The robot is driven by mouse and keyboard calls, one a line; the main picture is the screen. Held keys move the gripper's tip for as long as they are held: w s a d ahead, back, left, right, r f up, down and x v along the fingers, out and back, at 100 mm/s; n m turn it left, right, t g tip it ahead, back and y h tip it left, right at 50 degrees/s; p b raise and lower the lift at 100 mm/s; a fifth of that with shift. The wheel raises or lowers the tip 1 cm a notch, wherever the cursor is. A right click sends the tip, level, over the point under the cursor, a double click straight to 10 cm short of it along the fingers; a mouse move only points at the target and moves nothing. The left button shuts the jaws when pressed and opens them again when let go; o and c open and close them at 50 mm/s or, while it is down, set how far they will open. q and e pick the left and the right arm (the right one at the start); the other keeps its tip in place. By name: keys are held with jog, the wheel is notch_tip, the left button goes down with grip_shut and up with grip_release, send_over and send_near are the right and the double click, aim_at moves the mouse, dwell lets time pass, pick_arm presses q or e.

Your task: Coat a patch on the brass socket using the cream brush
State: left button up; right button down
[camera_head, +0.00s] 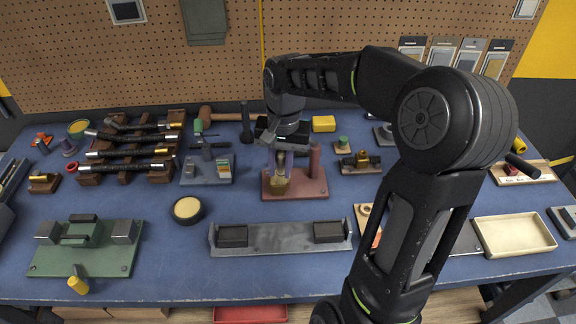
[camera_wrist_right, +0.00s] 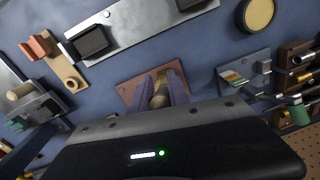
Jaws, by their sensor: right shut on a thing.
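My right gripper (camera_head: 280,165) points down over a dark red board (camera_head: 312,189), its purple-grey fingers shut on an upright tan-brass piece (camera_head: 278,187). This looks like the cream brush, but the fingers hide much of it. In the right wrist view the same piece (camera_wrist_right: 160,97) sits between the fingers, above the red board (camera_wrist_right: 130,92). I cannot tell whether it touches the board. A red-brown post (camera_head: 315,160) stands on the board beside the gripper. My left gripper is out of view.
A round dark pot with a cream top (camera_head: 187,209) stands at front left of the gripper. A grey tray (camera_head: 280,238) with two black blocks lies in front. A rack (camera_head: 125,160) of dark rods is at left. A beige tray (camera_head: 515,235) lies at right.

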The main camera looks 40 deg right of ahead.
jog(key=shift+w+a, duration=0.25)
jog(key=shift+a, duration=0.15)
jog(key=shift+w+a+r, duration=0.1)
jog(key=shift+w+a, duration=0.85)
jog(key=shift+a, duration=0.2)
notch_tip(320, 180, up, 6)
jog(key=p, duration=0.4)
jog(key=shift+p, duration=0.3)
jog(key=shift+r, duration=0.1)
